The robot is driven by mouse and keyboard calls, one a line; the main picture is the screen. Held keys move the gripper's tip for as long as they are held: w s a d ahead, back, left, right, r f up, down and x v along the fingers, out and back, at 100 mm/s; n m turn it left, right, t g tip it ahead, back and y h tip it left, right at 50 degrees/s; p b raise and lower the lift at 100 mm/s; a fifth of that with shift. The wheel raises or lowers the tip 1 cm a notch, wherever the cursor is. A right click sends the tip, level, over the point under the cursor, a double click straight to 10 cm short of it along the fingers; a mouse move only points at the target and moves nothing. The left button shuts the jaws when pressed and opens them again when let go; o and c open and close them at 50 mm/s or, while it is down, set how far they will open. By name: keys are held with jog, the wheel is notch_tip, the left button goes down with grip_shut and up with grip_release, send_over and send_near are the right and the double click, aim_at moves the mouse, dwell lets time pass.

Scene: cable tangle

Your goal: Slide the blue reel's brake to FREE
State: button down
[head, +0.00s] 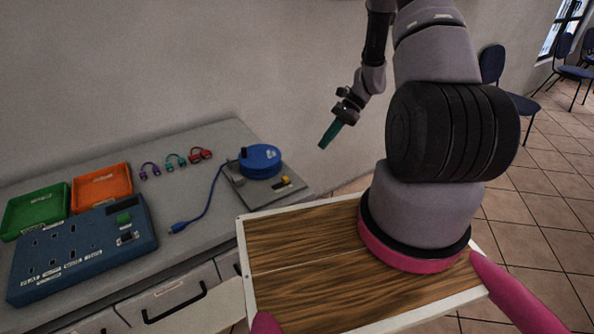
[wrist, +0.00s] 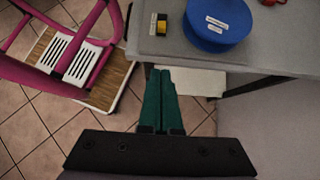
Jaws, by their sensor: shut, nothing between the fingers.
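The blue reel (head: 261,160) sits on a grey base plate (head: 239,191) at the right end of the bench. Its blue cable (head: 209,205) runs left and forward over the bench top to a blue plug (head: 178,228). A small yellow and black block (head: 285,180), which looks like the brake slider, is on the plate's right side; it also shows in the wrist view (wrist: 161,24), beside the reel (wrist: 217,22). Labels on the reel are too small to read. My gripper (head: 325,146) has green fingers, shut and empty, in the air right of the reel, past the bench edge.
A blue panel with slots (head: 85,245), a green tray (head: 37,210) and an orange tray (head: 101,188) stand at the left. Several coloured clips (head: 175,161) lie along the back. A wall is behind the bench. Drawer handles (head: 174,303) stick out in front.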

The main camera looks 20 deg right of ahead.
aim_at(288, 181)
dwell(0.3)
jog(key=x, duration=0.9)
jog(key=shift+s+a+f, duration=0.1)
jog(key=shift+s+f, duration=0.05)
jog(key=shift+f, duration=0.1)
jog(key=a, duration=0.1)
jog(key=s+a, duration=0.1)
jog(key=a, duration=0.1)
jog(key=shift+a+f, duration=0.15)
jog(key=shift+s+a, duration=0.1)
jog(key=shift+a, duration=0.35)
jog(key=shift+s+a, duration=0.3)
jog(key=shift+a, duration=0.6)
jog(key=shift+s+a, duration=0.3)
jog(key=shift+a, duration=0.6)
